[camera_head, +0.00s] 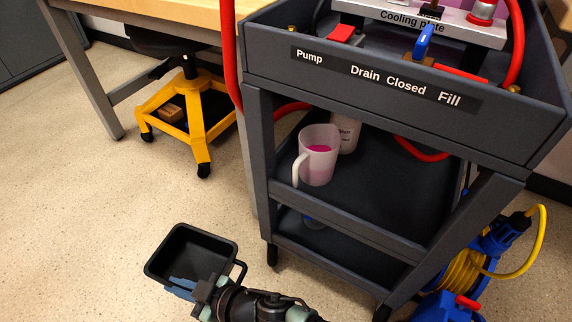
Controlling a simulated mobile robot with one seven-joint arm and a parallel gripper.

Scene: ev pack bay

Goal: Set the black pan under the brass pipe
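The black pan (192,249), a rectangular open tub with a handle at its right, is at the lower middle, left of the cart; it looks empty. My gripper (181,287) reaches in from below, its blue-grey fingers shut on the pan's near rim. Whether the pan touches the floor is unclear. No full brass pipe shows clearly. Small brass pieces show on the cart's top tray: one by the "Pump" label (292,29), one at the right (514,89), and a brass-brown part below the blue valve handle (422,41) near the "Drain Closed" label.
The dark grey cart (345,222) stands at the right. Its middle shelf holds a jug of pink liquid (318,155) and a white bottle (347,130). A yellow-based stool (190,112) and workbench stand behind left. A cable reel (465,272) is at lower right. The left floor is clear.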

